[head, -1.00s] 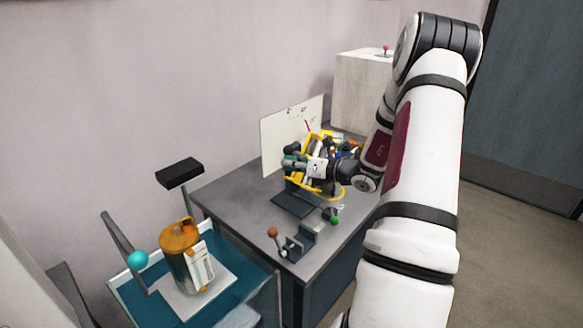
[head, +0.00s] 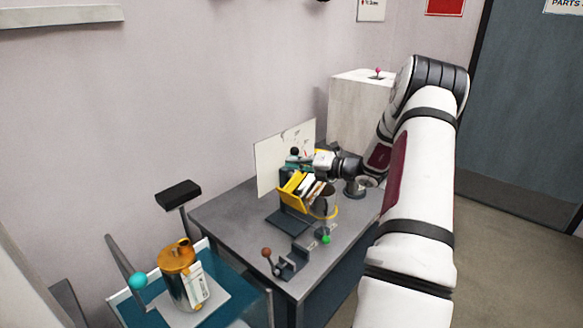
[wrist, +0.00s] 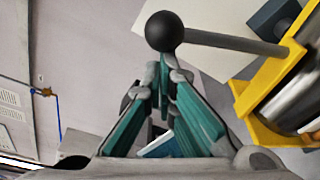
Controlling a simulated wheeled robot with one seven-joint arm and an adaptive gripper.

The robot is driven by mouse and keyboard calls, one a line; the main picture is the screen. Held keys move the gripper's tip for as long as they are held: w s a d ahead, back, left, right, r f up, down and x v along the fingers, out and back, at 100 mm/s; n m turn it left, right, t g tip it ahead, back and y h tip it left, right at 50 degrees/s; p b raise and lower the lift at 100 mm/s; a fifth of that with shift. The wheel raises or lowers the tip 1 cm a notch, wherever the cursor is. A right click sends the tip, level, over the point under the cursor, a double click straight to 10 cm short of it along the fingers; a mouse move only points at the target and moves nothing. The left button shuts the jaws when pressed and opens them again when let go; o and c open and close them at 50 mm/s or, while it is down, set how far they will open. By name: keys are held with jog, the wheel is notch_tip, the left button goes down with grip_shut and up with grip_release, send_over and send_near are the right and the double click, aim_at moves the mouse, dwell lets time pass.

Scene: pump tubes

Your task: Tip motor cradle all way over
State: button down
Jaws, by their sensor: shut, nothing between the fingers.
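The motor cradle is a yellow frame (head: 293,190) with silver and dark parts in it, above a dark base plate (head: 290,222) on the grey table. In the head view it is tilted, its contents showing towards the camera. Its yellow side also shows in the wrist view (wrist: 262,84), at the right. A grey rod runs from it to a black ball knob (wrist: 165,31), which also shows in the head view (head: 295,151). My gripper (wrist: 165,62) is shut and empty, its teal-padded fingertips close to the knob's underside. I cannot tell whether they touch it.
A white board (head: 272,165) stands behind the cradle. A small lever with a brown ball (head: 267,252) and a green ball (head: 326,239) are at the table's front. An orange-topped canister (head: 178,262) stands on the blue cart at the left. A pale cabinet (head: 358,108) stands behind.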

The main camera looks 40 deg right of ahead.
jog(key=d+r+m+t, duration=0.1)
jog(key=d+r+m, duration=0.2)
jog(key=d, duration=0.6)
jog(key=shift+w+d+r+m+y+b, duration=0.15)
jog(key=shift+w+d+m+y+b, duration=0.2)
jog(key=shift+m, duration=0.55)
jog(key=shift+d, duration=0.1)
jog(key=a+p, duration=0.2)
jog(key=a, duration=0.2)
jog(key=b+v, duration=0.1)
jog(key=v, duration=0.8)
jog(key=shift+s+b, duration=0.4)
